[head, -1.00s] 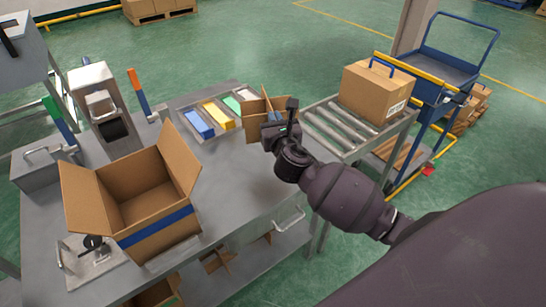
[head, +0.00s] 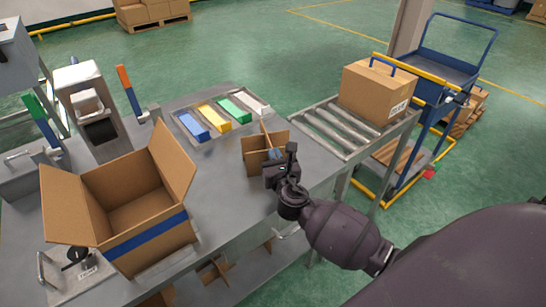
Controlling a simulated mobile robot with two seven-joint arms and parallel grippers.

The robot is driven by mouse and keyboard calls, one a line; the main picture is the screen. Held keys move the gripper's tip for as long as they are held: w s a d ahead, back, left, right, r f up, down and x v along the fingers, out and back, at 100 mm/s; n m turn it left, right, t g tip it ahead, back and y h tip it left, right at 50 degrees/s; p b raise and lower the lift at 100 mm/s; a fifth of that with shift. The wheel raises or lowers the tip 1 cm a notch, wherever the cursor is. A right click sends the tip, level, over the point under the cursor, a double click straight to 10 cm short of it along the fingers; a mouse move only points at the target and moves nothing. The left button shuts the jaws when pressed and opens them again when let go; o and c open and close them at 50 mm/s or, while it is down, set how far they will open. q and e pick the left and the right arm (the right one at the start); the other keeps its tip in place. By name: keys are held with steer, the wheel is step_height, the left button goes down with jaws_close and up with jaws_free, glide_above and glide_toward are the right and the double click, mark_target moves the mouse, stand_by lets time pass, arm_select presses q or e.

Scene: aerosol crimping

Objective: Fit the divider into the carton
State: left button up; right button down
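The divider (head: 255,146), crossed brown cardboard panels, is upright over the right part of the grey table. My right gripper (head: 272,156) is at its near side, with its fingers closed on one panel. The dark gripper body hides part of the divider. I cannot tell whether its lower edge touches the table. The carton (head: 153,240) stands open on the table to the left of the divider, with a blue band on its front. Its flaps are spread outward and the inside that shows is empty. My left gripper is not in view.
A tray (head: 188,139) with blue, yellow, green and white blocks lies behind. A roller conveyor (head: 335,131) with a closed box (head: 375,92) is at right. Lever presses (head: 95,115) stand at back left. Table between carton and divider is clear. More dividers (head: 215,270) show below.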

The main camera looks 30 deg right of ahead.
steer(key=shift+f, duration=0.1)
steer(key=c, duration=1.3)
jaws_free()
steer(key=shift+c, duration=0.2)
